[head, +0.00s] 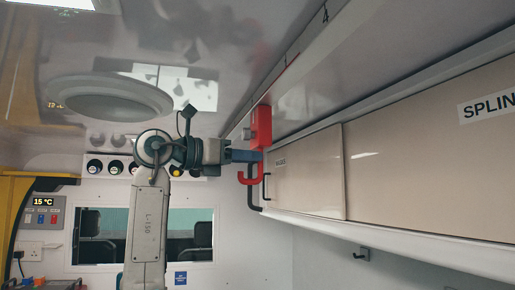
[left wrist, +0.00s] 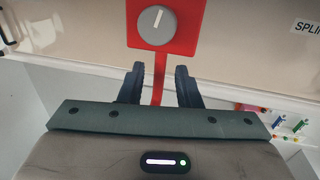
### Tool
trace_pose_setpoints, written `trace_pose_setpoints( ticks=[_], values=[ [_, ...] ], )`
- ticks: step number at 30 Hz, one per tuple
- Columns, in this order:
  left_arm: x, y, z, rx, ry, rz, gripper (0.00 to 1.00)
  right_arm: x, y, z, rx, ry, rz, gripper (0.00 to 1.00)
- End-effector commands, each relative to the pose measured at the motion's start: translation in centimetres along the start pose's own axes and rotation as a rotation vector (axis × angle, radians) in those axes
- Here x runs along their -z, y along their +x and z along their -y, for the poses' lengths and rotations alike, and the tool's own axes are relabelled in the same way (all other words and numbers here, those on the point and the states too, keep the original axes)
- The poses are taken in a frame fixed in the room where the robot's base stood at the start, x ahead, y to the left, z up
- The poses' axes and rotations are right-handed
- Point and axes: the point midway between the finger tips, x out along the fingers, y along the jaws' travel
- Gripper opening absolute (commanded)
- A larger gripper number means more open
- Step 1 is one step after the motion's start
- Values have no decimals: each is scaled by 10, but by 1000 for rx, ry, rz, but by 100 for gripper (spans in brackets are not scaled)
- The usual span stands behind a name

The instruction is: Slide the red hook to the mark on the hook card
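The red hook (head: 261,127) hangs from the ceiling rail at the upper middle, its J-shaped end (head: 250,178) low beside the cabinet. In the left wrist view its red body (left wrist: 190,25) carries a grey round knob (left wrist: 155,25), with a narrow red stem below. My left gripper (head: 246,156) is at the stem; in the left wrist view its fingers (left wrist: 160,85) stand on both sides of the stem, with a gap on each side. It is open. My right gripper is not in view. I cannot make out a hook card.
The ceiling rail (head: 305,43) runs toward the upper right, with a thin red line and a small black mark (head: 325,14) along it. Cabinet doors (head: 308,175) line the right side, with a dark handle (head: 266,187) close to the hook.

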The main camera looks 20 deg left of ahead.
Motion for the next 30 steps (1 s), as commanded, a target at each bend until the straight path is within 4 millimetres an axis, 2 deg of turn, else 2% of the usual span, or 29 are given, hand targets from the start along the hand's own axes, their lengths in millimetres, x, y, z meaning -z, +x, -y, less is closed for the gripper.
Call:
trace_pose_setpoints(
  ticks=[1, 6, 17, 21, 22, 30],
  values=[
    [-3, 9, 1, 3, -2, -2, 30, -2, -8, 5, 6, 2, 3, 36],
    [-1, 26, 0, 2, -1, -1, 30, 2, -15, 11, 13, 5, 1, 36],
    [1, 30, 0, 0, 0, 0, 30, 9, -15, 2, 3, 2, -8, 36],
    [1, 30, 0, 0, 0, 0, 3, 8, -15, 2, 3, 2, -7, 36],
    [1, 30, 0, 1, 0, 0, 0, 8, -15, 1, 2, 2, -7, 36],
    [1, 30, 1, 1, 0, 0, 0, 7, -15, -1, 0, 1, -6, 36]
  ],
)
